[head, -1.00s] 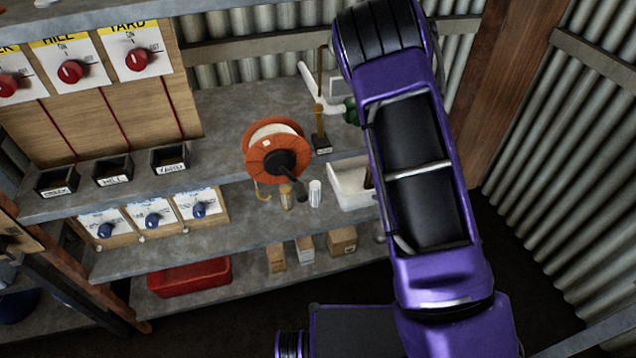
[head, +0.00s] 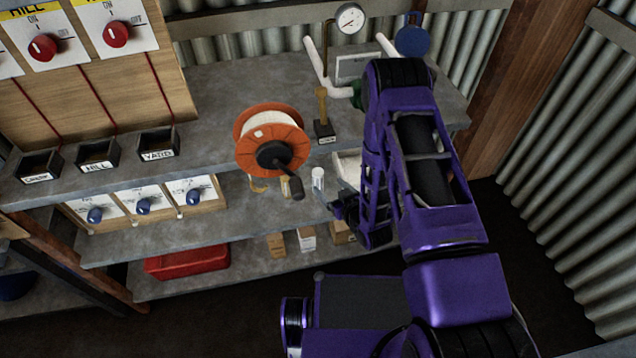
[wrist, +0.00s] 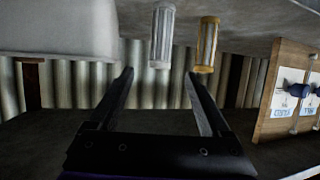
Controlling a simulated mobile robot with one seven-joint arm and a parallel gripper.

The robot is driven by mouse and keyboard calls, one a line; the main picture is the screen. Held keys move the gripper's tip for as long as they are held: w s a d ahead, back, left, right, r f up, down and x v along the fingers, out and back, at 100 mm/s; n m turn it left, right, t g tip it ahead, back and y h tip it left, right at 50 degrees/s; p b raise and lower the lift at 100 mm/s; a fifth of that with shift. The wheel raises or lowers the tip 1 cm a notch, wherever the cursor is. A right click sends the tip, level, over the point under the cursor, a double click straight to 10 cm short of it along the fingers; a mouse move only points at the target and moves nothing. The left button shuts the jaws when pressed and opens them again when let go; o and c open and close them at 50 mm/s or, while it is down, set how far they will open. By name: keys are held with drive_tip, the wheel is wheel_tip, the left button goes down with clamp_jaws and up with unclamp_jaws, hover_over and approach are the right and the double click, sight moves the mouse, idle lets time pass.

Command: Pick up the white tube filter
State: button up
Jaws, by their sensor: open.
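The white tube filter (head: 318,178) stands on the middle shelf, right of an amber tube filter (head: 287,187). In the wrist view, which appears upside down, the white filter (wrist: 162,38) is pale and ribbed, and the amber one (wrist: 206,45) is to its right. My gripper (wrist: 159,73) is open and empty. Its two fingers point toward the shelf, with the white filter in line with the gap between them and beyond the tips. In the head view my gripper (head: 335,206) is small and dark, just right of and below the white filter.
A white basin (wrist: 58,30) is beside the white filter. Blue-knob panels (head: 143,206) stand to the left. Small boxes (head: 307,240) and a red case (head: 187,263) are on the shelf below.

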sight(321, 179)
drive_tip(key=x, duration=0.4)
drive_tip(key=shift+w, duration=0.1)
drive_tip(key=x, duration=0.2)
drive_tip(key=b+x, duration=0.1)
drive_tip(key=x, duration=0.2)
drive_tip(key=shift+f, duration=0.3)
clamp_jaws()
